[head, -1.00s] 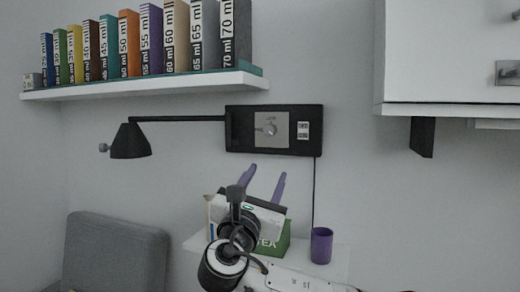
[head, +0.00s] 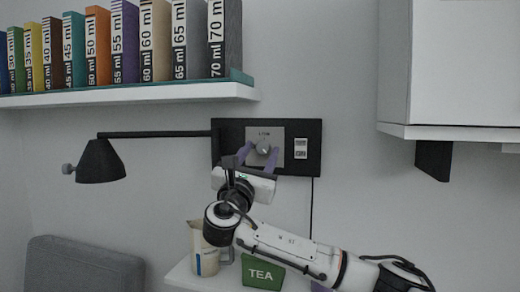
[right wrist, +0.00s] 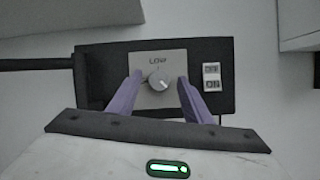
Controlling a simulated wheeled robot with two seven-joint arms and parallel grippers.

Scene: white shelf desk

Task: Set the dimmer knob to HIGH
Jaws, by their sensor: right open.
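The dimmer knob (head: 263,147) is a small grey dial on a light square plate (head: 279,133), set in a black wall panel (head: 230,133). In the right wrist view the knob (right wrist: 159,81) sits below the word LOW on the plate (right wrist: 175,59). My right gripper (head: 258,156) is open, with its purple fingers pointing up at the plate. In the right wrist view its fingertips (right wrist: 158,80) are on either side of the knob, apart from it. I cannot tell how deep they reach. My left gripper is not in view.
ON/OFF switches (head: 300,148) sit right of the plate. A black lamp (head: 101,161) reaches out left from the panel. A shelf (head: 130,95) with books is above left, a white cabinet (head: 455,70) at right. A green TEA box (head: 263,273) and a pitcher (head: 205,258) stand below.

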